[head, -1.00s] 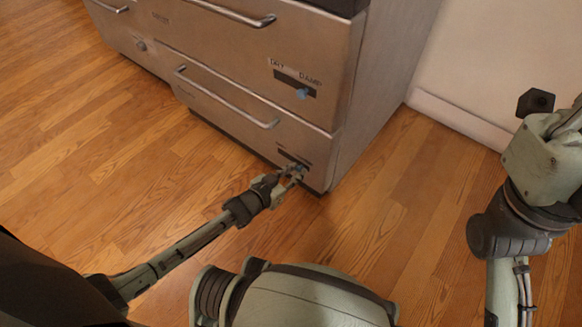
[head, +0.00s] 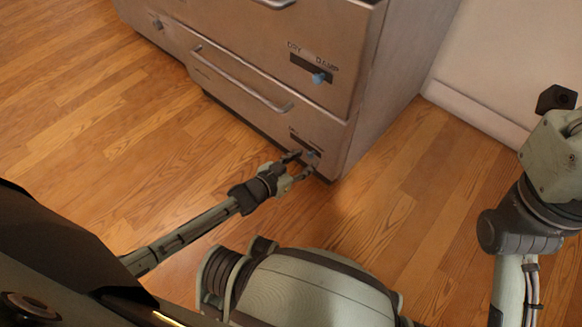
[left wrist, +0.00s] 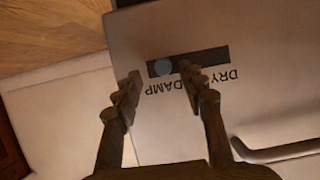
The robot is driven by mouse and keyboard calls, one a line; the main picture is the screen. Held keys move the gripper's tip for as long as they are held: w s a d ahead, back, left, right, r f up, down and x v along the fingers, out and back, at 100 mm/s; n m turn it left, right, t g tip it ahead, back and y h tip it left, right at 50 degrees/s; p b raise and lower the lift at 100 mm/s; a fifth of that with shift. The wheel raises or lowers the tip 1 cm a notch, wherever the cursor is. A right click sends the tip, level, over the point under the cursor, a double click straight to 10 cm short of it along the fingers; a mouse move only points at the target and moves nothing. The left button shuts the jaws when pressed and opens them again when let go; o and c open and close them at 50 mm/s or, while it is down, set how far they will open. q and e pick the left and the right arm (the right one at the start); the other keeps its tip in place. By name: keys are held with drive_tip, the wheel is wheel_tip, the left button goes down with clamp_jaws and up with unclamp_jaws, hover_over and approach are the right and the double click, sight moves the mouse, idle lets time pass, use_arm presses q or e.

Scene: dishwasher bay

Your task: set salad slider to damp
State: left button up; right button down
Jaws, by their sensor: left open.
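The lower drawer front has a dark slider slot (left wrist: 212,58) with a round blue knob (left wrist: 162,67). In the left wrist view the labels are upside down, and the knob is at the DAMP end, away from DRY. The knob also shows in the head view (head: 313,154), partly behind my fingers. My left gripper (head: 300,163) is open in front of this slider. In the left wrist view its two fingers (left wrist: 160,80) are spread on either side of the knob, with gaps visible. My right gripper is out of view. I cannot read which drawer is the salad one.
The upper drawer has its own slider (head: 301,65) with a blue knob (head: 319,78) toward DAMP. A bar handle (head: 242,80) crosses the lower drawer. A pale wall (head: 490,60) stands to the right. The wooden floor (head: 120,130) is clear.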

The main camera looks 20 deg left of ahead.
use_arm(q)
drive_tip(key=v, duration=1)
drive_tip(key=shift+s, duration=0.1)
